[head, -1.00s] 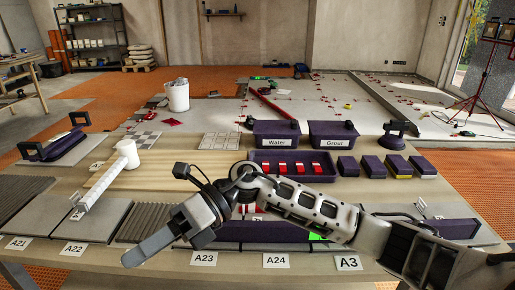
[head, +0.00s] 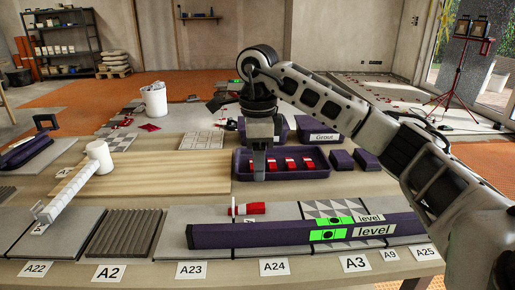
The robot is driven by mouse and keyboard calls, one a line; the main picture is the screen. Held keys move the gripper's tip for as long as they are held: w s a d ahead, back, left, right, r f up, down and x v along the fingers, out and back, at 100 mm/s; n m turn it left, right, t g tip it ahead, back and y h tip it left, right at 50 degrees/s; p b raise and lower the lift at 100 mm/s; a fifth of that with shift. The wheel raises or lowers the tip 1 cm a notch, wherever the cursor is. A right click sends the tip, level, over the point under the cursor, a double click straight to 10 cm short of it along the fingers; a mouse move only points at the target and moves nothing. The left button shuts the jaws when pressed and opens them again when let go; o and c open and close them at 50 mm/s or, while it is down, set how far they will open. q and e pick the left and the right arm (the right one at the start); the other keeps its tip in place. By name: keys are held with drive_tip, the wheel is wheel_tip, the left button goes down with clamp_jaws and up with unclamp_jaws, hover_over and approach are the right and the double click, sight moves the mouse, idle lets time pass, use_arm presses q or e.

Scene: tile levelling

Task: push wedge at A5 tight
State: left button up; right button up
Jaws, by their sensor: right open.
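A red wedge (head: 246,209) lies on the grey tiles at front centre, beside a thin upright white clip with red on it. I cannot read an A5 label in this view. Several more red wedges (head: 291,163) sit in a dark purple tray (head: 320,174) behind the tiles. My right gripper (head: 259,170) points straight down at the left end of that tray, in front of its rim in the picture. It is open, with no object seen in it; the finger gap is hard to make out. My left gripper is out of view.
A long purple level (head: 270,236) with green windows lies across the front tiles. A white-headed mallet (head: 98,151) lies at left. Purple boxes, one labelled Grout (head: 323,138), stand behind the tray.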

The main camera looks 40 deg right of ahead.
sight(258, 205)
wheel_tip(258, 205, down, 9)
drive_tip(key=shift+f+b, duration=0.2)
drive_tip(key=shift+b, duration=0.4)
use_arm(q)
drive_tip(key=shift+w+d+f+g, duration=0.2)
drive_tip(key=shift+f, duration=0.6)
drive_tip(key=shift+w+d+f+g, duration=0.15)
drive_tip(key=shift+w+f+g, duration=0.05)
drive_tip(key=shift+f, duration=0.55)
use_arm(e)
drive_tip(key=shift+f, duration=0.6)
clamp_jaws()
drive_tip(key=c, duration=0.9)
unclamp_jaws()
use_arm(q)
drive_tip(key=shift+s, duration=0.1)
use_arm(e)
clamp_jaws()
